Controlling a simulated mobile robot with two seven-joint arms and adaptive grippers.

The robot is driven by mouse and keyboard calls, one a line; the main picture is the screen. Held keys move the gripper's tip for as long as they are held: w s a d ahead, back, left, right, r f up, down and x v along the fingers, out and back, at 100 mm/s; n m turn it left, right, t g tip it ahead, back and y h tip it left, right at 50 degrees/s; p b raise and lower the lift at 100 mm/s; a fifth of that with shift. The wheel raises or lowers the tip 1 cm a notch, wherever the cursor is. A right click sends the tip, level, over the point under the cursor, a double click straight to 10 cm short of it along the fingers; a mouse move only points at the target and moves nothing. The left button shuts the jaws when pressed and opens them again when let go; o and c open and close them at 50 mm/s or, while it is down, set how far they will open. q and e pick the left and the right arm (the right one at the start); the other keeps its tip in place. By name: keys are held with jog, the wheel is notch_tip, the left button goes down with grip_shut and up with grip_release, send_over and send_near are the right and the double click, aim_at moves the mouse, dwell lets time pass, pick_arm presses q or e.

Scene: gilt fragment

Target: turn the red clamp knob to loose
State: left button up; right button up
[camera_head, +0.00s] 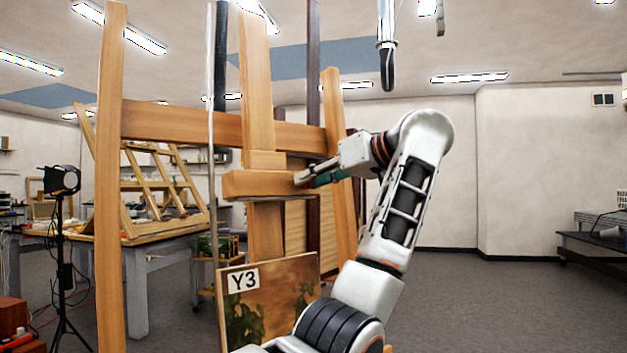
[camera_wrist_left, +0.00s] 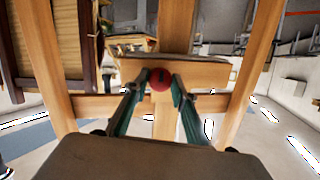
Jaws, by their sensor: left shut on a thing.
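The red clamp knob (camera_wrist_left: 160,79) is a round ball on the wooden crossbar of the easel, in the left wrist view. My left gripper (camera_wrist_left: 161,86) has its two green-sided fingers on either side of the knob and is shut on it. In the head view my left gripper (camera_head: 301,180) reaches from the right to the end of the crossbar (camera_head: 262,184); the knob is not distinguishable there. The knob's turn position cannot be read. My right gripper is not in view.
The wooden easel (camera_head: 110,200) has tall posts around my gripper. A painting marked Y3 (camera_head: 270,300) stands low in front. A studio lamp (camera_head: 62,180) stands at left, and a hanging tool (camera_head: 387,60) is above. The floor at right (camera_head: 480,300) is clear.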

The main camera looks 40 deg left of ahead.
pick_arm(q)
jog(key=o, duration=1.1)
jog(key=v, duration=1.2)
